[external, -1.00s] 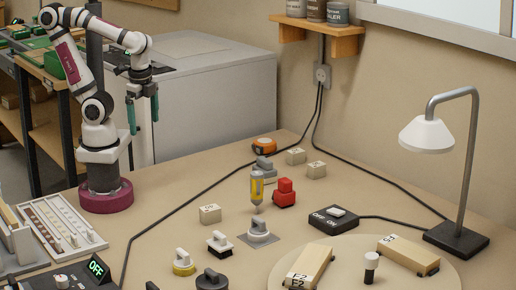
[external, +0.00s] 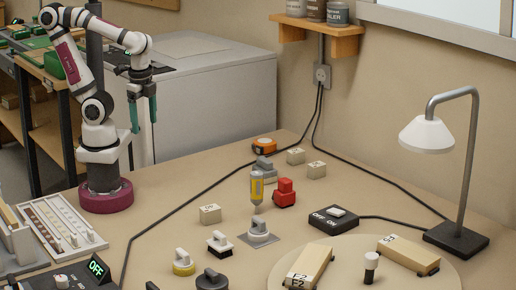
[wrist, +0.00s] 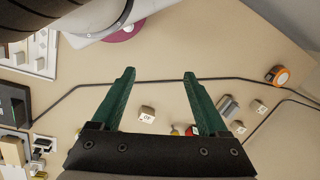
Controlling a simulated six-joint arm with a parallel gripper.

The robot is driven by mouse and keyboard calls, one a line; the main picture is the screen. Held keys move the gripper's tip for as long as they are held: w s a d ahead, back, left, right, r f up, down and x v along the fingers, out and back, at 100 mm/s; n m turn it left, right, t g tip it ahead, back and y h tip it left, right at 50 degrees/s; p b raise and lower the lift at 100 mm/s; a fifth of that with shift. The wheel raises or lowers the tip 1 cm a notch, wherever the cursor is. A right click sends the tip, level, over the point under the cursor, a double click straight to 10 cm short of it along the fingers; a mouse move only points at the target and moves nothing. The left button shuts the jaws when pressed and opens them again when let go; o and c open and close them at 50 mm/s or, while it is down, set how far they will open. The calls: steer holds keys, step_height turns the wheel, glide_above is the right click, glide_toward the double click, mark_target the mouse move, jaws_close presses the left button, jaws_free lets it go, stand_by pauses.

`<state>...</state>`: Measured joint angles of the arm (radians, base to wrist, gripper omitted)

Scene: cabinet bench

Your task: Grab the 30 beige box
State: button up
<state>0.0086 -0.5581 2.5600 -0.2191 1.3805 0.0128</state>
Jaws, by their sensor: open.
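Three small beige boxes with dark marks stand on the bench. One box (external: 210,214) is left of centre; the other two, a rear box (external: 296,156) and a nearer box (external: 317,170), are towards the wall. In the wrist view, the left box (wrist: 147,114) has a mark that looks like 30, but it is small. The other two boxes (wrist: 260,106) (wrist: 238,127) show at the right, their marks unreadable. My gripper (external: 143,122) is open and empty, with green fingers pointing down, high at the bench's left rear. It shows in the wrist view (wrist: 159,72), apart from every box.
Several knobbed weights stand in front. A lamp (external: 458,236) and switch box (external: 334,220) are at right. A black cable (external: 185,220) crosses the bench.

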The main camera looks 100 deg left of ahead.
steer(key=w+d+f+n+t+h, duration=0.1)
steer(key=w+d+f+n+t, duration=0.15)
steer(key=w, duration=1.05)
steer(key=w+d+f+n+t+h, duration=0.1)
steer(key=w+f+n+t, duration=0.25)
steer(key=w, duration=0.95)
steer(key=n+t+y, duration=0.4)
steer(key=n+y, duration=0.4)
steer(key=y, duration=0.1)
glide_toward(316, 164)
steer(key=x, duration=0.4)
steer(key=shift+d, duration=0.1)
steer(key=x, duration=0.6)
steer(key=shift+w, duration=0.1)
jaws_close()
